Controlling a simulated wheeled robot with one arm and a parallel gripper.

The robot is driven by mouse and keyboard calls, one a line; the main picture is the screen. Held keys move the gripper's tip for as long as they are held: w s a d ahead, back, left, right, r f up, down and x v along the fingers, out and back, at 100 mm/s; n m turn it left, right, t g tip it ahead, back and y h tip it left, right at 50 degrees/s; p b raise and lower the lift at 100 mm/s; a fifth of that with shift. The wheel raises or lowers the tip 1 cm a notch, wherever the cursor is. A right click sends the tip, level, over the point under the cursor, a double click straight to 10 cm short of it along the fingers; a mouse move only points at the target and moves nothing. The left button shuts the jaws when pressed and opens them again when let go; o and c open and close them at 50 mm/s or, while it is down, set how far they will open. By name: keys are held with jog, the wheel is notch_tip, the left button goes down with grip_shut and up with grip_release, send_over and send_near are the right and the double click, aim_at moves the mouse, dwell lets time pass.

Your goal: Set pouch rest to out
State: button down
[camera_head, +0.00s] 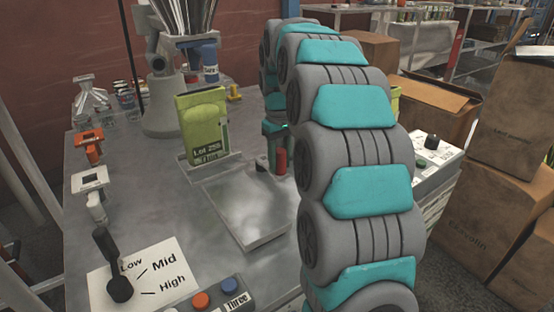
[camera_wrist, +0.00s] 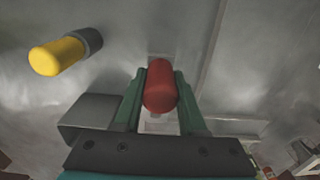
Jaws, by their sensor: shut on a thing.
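A red handle (camera_wrist: 161,88) stands between the two green fingers of my gripper (camera_wrist: 158,80) in the wrist view, and the fingers are shut on it. In the head view the red handle (camera_head: 280,161) shows just left of my arm, beside a flat metal plate (camera_head: 240,200) on the table. I cannot tell how the handle joins the plate, or which part is the pouch rest. A green pouch (camera_head: 203,125) marked "Lot 255" stands upright at the plate's far left edge. My arm hides most of my gripper in the head view.
A yellow knob (camera_wrist: 58,56) lies left of my gripper; it also shows behind the pouch (camera_head: 235,93). A Low/Mid/High lever (camera_head: 118,290) and a button box (camera_head: 215,297) are at the table's front. Cardboard boxes (camera_head: 495,235) stand at the right.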

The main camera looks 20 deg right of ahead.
jog(key=s+d+b, duration=0.1)
jog(key=s, duration=0.6)
jog(key=s+d+b, duration=0.1)
jog(key=s, duration=0.5)
jog(key=s+d+b, duration=0.1)
jog(key=s+d, duration=0.1)
jog(key=s, duration=0.5)
jog(key=shift+s, duration=0.35)
jog(key=shift+c, duration=2.3)
grip_release()
jog(key=shift+s, duration=0.1)
jog(key=shift+r, duration=0.75)
notch_tip(320, 180, up, 6)
jog(key=shift+r, duration=0.15)
